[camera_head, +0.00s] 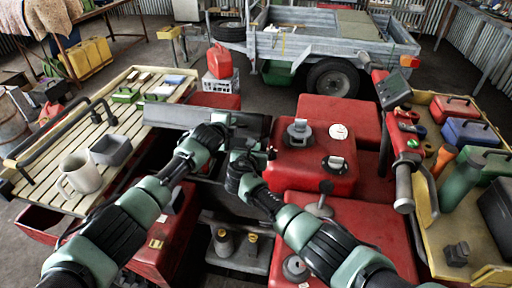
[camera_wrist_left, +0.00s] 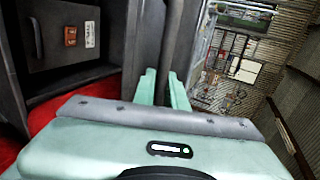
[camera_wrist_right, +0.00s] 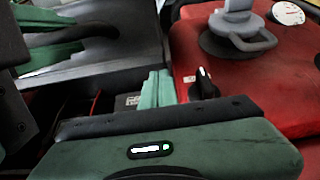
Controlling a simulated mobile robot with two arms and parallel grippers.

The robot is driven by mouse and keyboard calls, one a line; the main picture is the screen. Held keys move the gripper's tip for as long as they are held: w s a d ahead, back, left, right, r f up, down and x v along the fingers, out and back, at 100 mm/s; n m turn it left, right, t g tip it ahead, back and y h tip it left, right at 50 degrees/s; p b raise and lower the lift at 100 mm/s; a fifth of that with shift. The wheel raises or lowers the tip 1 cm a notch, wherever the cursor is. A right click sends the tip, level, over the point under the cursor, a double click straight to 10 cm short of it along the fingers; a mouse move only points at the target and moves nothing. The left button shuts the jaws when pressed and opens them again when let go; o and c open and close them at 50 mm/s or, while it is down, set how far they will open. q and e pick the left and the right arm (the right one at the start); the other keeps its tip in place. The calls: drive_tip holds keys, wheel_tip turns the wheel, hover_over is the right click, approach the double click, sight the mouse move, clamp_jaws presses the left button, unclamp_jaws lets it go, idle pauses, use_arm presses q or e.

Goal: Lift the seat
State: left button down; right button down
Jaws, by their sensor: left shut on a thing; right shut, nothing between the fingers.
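The seat (camera_head: 180,115) shows in the head view as a dark grey panel standing tilted up between the slatted left rack and the red bodywork. My left gripper (camera_head: 222,120) is at its right end. In the left wrist view, the left fingers (camera_wrist_left: 165,90) are shut on a thin dark edge, which looks like the seat's. My right gripper (camera_head: 243,158) is lower, beside the red tank cover. In the right wrist view, its fingers (camera_wrist_right: 157,88) are together and empty, in front of the grey panel (camera_wrist_right: 105,65). An open dark bay lies under the seat.
A red tank cover (camera_head: 312,170) with a grey cap stands right of my right gripper. The handlebar grip (camera_head: 404,188) is further right. The left rack (camera_head: 115,125) holds a mug and a grey box. The right rack (camera_head: 480,272) holds bottles and boxes. A trailer (camera_head: 320,45) stands behind.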

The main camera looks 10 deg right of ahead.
use_arm(q)
drive_tip(key=shift+f, duration=0.1)
use_arm(e)
drive_tip(key=shift+w+r, duration=0.1)
drive_tip(key=shift+r, duration=0.15)
